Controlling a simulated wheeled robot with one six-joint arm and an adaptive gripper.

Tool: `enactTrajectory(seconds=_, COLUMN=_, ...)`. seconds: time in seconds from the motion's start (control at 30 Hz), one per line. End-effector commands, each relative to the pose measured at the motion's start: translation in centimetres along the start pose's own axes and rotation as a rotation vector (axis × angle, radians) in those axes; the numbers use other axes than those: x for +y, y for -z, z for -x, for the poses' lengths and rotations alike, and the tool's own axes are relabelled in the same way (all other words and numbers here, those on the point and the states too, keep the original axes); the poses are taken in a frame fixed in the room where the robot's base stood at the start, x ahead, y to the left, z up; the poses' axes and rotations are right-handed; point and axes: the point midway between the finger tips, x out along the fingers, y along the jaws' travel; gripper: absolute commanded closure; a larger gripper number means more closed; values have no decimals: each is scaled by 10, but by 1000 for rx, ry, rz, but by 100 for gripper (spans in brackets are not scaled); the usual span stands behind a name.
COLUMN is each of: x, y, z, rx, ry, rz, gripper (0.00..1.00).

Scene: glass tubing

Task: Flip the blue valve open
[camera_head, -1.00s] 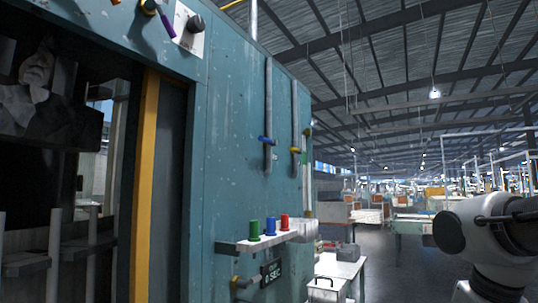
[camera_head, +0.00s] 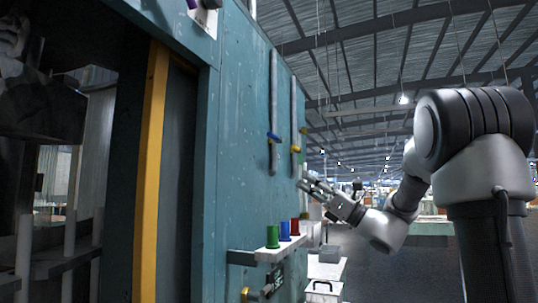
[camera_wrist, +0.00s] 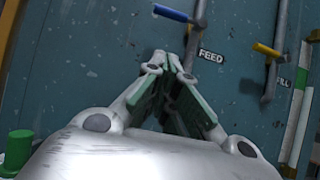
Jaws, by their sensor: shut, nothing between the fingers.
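The blue valve (camera_head: 274,137) sits on a vertical grey pipe on the teal wall. Its blue handle (camera_wrist: 172,13) shows at the top of the wrist view, lying across the pipe above a FEED label (camera_wrist: 211,56). My gripper (camera_head: 308,184) is in front of the wall, lower than the blue valve and to its right in the head view. Its fingertips (camera_wrist: 168,62) come together in the wrist view with nothing between them, apart from the blue handle.
A yellow valve (camera_head: 295,149) is on the pipe to the right, and its handle shows in the wrist view (camera_wrist: 266,50). Green (camera_head: 272,237), blue (camera_head: 285,231) and red (camera_head: 295,227) cylinders stand on a shelf (camera_head: 262,254) below. A small table (camera_head: 328,270) stands beyond.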

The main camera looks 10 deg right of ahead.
Motion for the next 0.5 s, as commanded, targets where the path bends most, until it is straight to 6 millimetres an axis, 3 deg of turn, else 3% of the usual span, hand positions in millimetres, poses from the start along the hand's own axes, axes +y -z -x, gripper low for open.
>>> enactTrajectory(seconds=0.33, x=0, y=0, z=-2, rx=-2, ry=0, rz=0, gripper=100)
enactTrajectory(seconds=0.5, x=1, y=0, z=-20, rx=-2, ry=-2, rz=1, gripper=100)
